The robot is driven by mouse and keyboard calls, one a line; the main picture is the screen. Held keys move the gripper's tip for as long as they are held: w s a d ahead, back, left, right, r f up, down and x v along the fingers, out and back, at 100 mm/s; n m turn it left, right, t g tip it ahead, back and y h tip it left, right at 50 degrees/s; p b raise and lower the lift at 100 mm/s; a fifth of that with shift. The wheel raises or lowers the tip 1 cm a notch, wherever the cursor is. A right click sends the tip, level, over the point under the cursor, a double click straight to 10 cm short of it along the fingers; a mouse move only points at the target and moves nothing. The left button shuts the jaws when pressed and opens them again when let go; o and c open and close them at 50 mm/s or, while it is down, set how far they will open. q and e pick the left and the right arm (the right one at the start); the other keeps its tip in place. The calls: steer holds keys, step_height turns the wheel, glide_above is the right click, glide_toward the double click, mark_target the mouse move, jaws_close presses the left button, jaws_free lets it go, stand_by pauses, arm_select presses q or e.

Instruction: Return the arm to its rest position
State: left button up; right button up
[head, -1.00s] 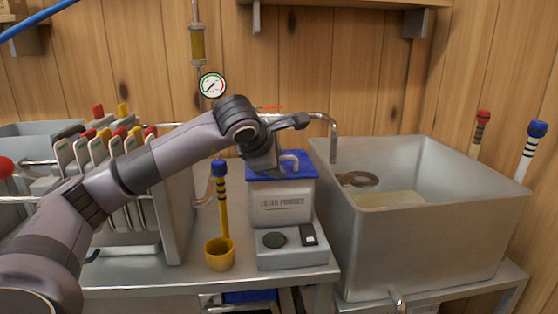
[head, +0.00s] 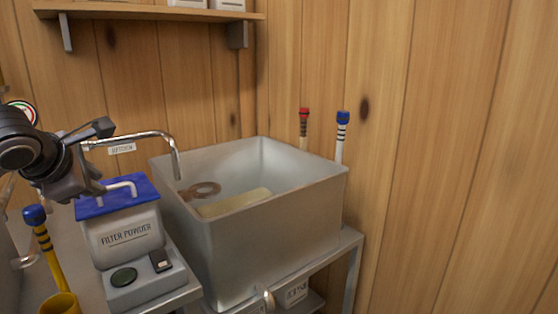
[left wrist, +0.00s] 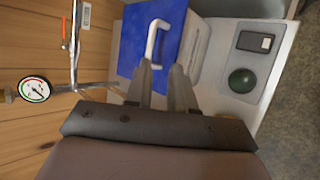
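My left arm comes in at the left edge of the head view, and its grey left gripper (head: 95,186) points down by the blue lid (head: 105,203) of the filter powder canister (head: 124,238). In the left wrist view the two fingers of the left gripper (left wrist: 162,68) are apart with nothing between them. The white lid handle (left wrist: 153,38) shows just beyond the fingertips. I cannot tell how much height separates the fingers from the lid. My right gripper is in neither view.
A steel basin (head: 270,235) stands right of the canister, with a spout (head: 176,160) reaching over it. A yellow cup (head: 60,304) with a blue-topped stick is at the lower left. A gauge (left wrist: 34,90) is on the wall side. A shelf (head: 150,13) hangs above.

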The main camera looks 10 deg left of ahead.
arm_select(q)
steer(key=d+f+m+g+h, duration=0.1)
steer(key=d+f+h, duration=0.45)
steer(key=d, duration=0.45)
steer(key=d+f+g+h, duration=0.2)
steer(key=d+f+h, duration=0.35)
steer(key=d, duration=0.35)
steer(key=s+d+f+n+t+h, duration=0.15)
steer(key=s+d+n+h, duration=0.25)
steer(key=d+n+h, duration=0.8)
steer(key=s+a+f+n+t+y, duration=0.1)
steer(key=a+f+n+t+y, duration=0.25)
steer(key=f+n+y, duration=0.65)
steer(key=a+f+n+t+y, duration=0.2)
steer(key=f+n+t+y, duration=0.25)
steer(key=n, duration=0.95)
steer(key=s+f+n+g+y, duration=0.3)
steer(key=s+f+n+g, duration=0.45)
steer(key=s+f, duration=0.6)
step_height(320, 180, up, 14)
steer(key=w+a+t+p, duration=0.1)
steer(key=t+p, duration=0.1)
steer(key=p, duration=1.6)
steer(key=shift+w+a+r+n+p, duration=0.15)
steer(key=shift+a+r+n+p, duration=0.05)
steer(key=shift+a+n+p, duration=0.2)
